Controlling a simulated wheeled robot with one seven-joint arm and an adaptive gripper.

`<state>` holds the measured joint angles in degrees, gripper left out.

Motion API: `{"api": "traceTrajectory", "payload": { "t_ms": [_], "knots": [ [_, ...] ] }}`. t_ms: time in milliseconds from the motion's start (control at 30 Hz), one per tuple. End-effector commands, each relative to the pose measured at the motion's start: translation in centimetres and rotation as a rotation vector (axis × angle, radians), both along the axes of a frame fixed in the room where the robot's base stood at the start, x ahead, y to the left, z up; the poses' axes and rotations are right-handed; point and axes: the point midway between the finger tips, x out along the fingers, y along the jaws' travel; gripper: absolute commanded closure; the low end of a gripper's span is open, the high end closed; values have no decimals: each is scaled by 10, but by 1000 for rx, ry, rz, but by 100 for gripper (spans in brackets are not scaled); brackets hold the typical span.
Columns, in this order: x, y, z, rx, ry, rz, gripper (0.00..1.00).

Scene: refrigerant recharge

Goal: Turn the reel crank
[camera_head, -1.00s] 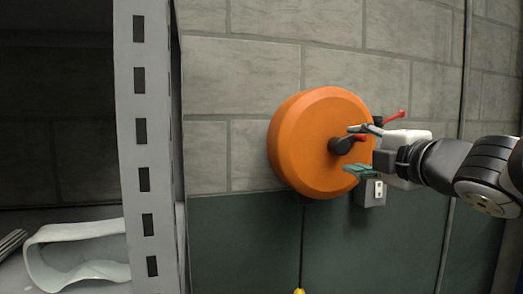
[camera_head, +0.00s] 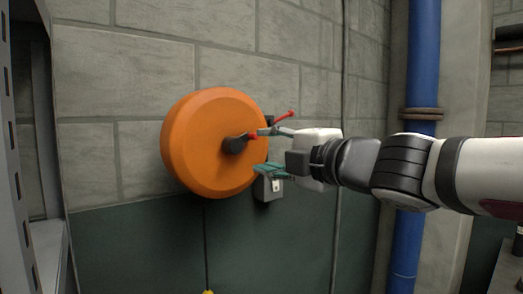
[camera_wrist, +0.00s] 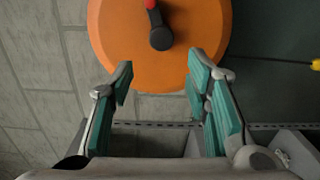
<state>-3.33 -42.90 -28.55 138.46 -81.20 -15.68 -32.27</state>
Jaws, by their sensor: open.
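The orange reel (camera_head: 205,150) is mounted on the wall, and its round face also fills the top of the wrist view (camera_wrist: 120,40). Its crank is a black arm (camera_head: 234,145) at the hub with a red handle (camera_head: 252,136). In the wrist view the black crank arm (camera_wrist: 161,38) hangs below the red handle (camera_wrist: 150,4). My gripper (camera_head: 264,151) is open and empty at the right side of the reel, in front of its face. In the wrist view its teal-padded fingers (camera_wrist: 160,88) are spread below the crank, with nothing between them.
A grey outlet box (camera_head: 268,187) sits on the wall below my gripper. A red lever (camera_head: 290,114) shows behind it. A blue pipe (camera_head: 414,70) runs up the wall at right, and grey shelving (camera_head: 22,190) stands at the left edge.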

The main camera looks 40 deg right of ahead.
Motion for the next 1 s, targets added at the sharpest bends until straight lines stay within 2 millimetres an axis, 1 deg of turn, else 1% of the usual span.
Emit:
{"api": "traceTrajectory", "payload": {
  "t_ms": [67, 167, 300, 400, 467, 567, 600, 733, 800, 900, 1000],
  "knots": [
    [0, -5, 6, 32, -6, -23, 60],
    [0, -20, 19, 135, -21, -91, 60],
    [-2, -46, 38, 387, -34, -224, 60],
    [-5, -56, 45, 593, -24, -302, 60],
    [-7, -57, 47, 720, -10, -336, 60],
    [-9, -50, 48, 929, 28, -373, 60],
    [-9, -44, 48, 1008, 49, -380, 60],
    [-10, -21, 49, 1224, 121, -380, 60],
    [-10, -9, 51, 1306, 155, -371, 60],
    [-10, 3, 53, 1379, 189, -361, 60],
    [-8, 9, 52, 1412, 207, -354, 60]
  ]
}}
